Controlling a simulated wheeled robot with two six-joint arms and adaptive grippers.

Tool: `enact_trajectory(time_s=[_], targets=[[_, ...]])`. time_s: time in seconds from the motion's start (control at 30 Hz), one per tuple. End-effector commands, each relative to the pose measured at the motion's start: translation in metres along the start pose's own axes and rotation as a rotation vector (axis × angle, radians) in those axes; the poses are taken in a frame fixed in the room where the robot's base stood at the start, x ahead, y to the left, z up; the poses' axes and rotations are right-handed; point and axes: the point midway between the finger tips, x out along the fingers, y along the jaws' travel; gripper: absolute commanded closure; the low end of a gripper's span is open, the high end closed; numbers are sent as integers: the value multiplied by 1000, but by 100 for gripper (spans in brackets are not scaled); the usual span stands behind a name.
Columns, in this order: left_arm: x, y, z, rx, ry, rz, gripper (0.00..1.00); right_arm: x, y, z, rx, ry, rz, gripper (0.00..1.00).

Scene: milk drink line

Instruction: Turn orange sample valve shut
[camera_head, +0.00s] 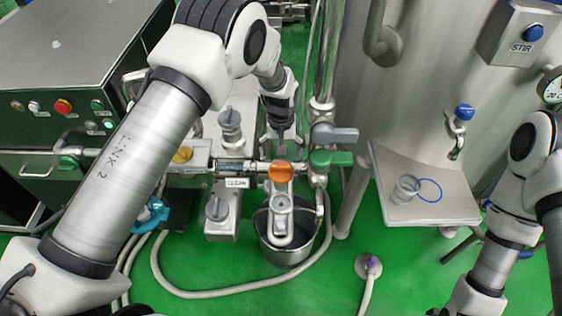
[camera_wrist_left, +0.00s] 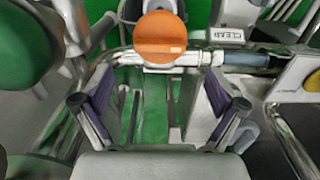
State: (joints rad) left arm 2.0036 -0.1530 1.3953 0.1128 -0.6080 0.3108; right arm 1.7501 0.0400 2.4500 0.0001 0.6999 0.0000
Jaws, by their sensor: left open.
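The orange sample valve (camera_head: 281,172) has a round orange knob on a horizontal steel pipe, low in the middle of the head view. In the left wrist view the orange knob (camera_wrist_left: 160,38) is at the top centre, with a small light mark on its face. My left gripper (camera_head: 281,140) points down just behind the knob in the head view. In the left wrist view its two fingers (camera_wrist_left: 158,115) are spread wide with nothing between them, and the knob lies past them, apart from both. My right gripper is out of view; only my right arm shows.
A green-handled valve (camera_head: 331,159) and a grey-handled valve (camera_head: 335,134) sit close right of the orange one. A steel bucket (camera_head: 287,250) stands below. A hose (camera_head: 215,293) loops across the green floor. A shelf (camera_head: 440,205) holds a clear cup (camera_head: 405,189).

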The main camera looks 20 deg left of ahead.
Motion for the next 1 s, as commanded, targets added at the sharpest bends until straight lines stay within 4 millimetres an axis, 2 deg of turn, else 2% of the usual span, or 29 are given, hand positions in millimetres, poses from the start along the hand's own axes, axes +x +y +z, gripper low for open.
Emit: enact_trajectory(time_s=[0.1,0.27,0.77,0.87,0.93,0.97,1.0], targets=[[-30,0,-1,1,3,0,4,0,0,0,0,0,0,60],[-53,0,0,1,0,-1,4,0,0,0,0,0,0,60],[-57,0,0,1,-2,-1,4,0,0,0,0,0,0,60],[-46,-2,4,-1,-18,-4,4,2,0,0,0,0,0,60],[-21,-9,13,-13,-57,-8,4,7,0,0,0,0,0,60],[-7,-15,22,-20,-88,-14,4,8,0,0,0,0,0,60],[11,-25,40,-31,-139,-27,4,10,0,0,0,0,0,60]])
